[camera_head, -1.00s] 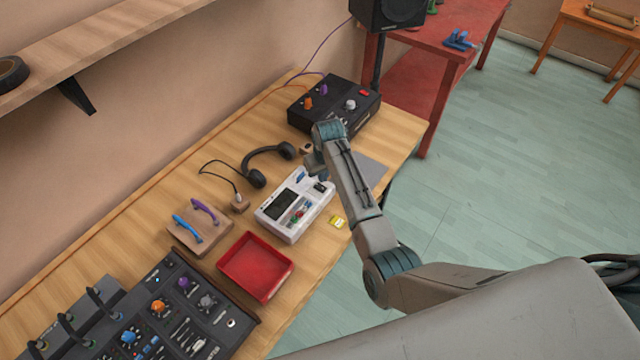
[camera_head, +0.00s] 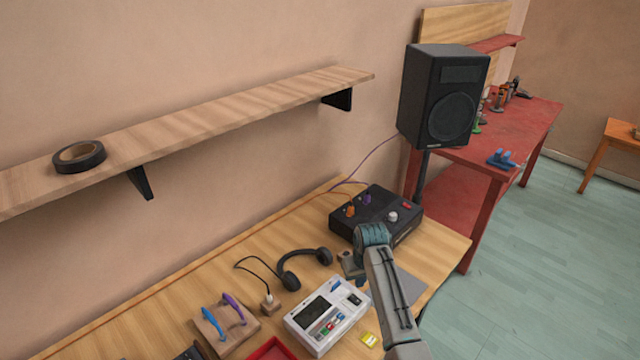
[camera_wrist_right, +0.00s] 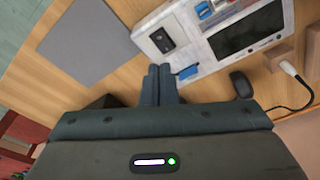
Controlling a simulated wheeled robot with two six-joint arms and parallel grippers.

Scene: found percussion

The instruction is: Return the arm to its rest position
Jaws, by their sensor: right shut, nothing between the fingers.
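My right arm comes in from the lower right in the head view, over the wooden table (camera_head: 150,325). My right gripper (camera_head: 348,268) is at its far end, pointing down between the white device (camera_head: 328,322) and the black box with knobs (camera_head: 376,214). In the right wrist view my right gripper (camera_wrist_right: 158,72) shows its two fingers together with nothing between them. The fingertips appear beside the white device (camera_wrist_right: 215,35), close to a small blue piece (camera_wrist_right: 187,72) at its edge. Whether they touch it I cannot tell. My left gripper is not in view.
Headphones (camera_head: 289,280), a wooden block with blue and purple handles (camera_head: 240,338), a red tray (camera_head: 270,350) and a yellow item (camera_head: 369,339) are on the table. A grey mat (camera_wrist_right: 88,42) lies beside the device. A speaker (camera_head: 443,95) and shelf (camera_head: 220,118) stand higher.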

